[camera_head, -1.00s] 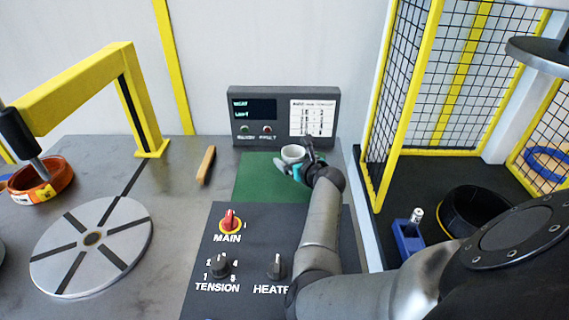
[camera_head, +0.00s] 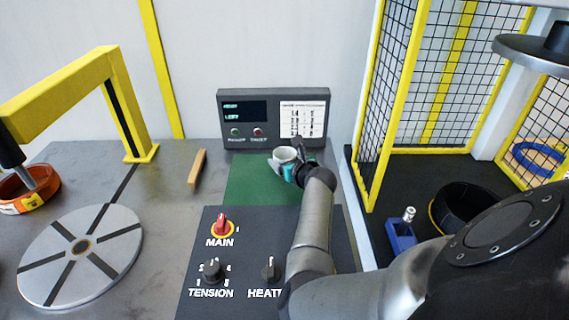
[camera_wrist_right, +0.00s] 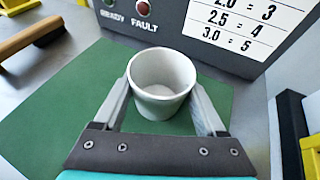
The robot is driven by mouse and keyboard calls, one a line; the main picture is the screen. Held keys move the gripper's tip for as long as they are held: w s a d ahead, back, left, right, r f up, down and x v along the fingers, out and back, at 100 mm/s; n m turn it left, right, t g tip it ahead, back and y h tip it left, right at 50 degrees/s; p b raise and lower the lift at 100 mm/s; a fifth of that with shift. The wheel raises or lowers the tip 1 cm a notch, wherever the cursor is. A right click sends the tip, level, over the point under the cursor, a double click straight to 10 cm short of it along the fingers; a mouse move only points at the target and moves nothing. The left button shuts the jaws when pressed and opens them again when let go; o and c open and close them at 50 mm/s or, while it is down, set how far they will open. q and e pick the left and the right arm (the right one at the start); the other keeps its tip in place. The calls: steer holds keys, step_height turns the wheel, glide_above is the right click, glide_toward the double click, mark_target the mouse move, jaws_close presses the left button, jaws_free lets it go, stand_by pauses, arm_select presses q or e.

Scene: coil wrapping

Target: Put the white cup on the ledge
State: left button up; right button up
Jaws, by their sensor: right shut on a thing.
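The white cup (camera_head: 285,154) is at the back of the green mat (camera_head: 243,180), in front of the grey display box. My right gripper (camera_head: 283,163) is shut on it, with one finger on each side of its wall. The right wrist view shows the open, empty cup (camera_wrist_right: 161,84) between the two grey fingers (camera_wrist_right: 162,96). I cannot tell whether the cup's base touches the mat. No surface is clearly marked as the ledge; the display box (camera_head: 232,143) has a narrow flat top. My left gripper is not in view.
A wooden-handled tool (camera_head: 197,168) lies left of the mat. A dark control panel (camera_head: 237,258) with knobs sits in front, partly under my right arm. A grey turntable (camera_head: 60,277) and yellow arm (camera_head: 62,90) stand left. A yellow-framed mesh cage (camera_head: 388,120) is right.

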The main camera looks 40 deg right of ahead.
steer(key=shift+c, duration=0.7)
steer(key=shift+r, duration=0.5)
step_height(320, 180, up, 19)
steer(key=p, duration=0.7)
steer(key=shift+a, duration=0.1)
steer(key=s+a+n+g+y+b, duration=0.1)
steer(key=s+a+n+y, duration=0.4)
steer(key=a, duration=0.4)
steer(key=s+a+f+n+g+y+b, duration=0.1)
steer(key=s+a+n+y, duration=0.3)
steer(key=a, duration=0.6)
steer(key=s+a+n+g+y+b, duration=0.3)
steer(key=s+a+n+y, duration=0.2)
steer(key=a, duration=0.5)
steer(key=shift+s+a+f+n+y, duration=0.25)
steer(key=shift+s+y, duration=0.35)
steer(key=shift+s, duration=0.4)
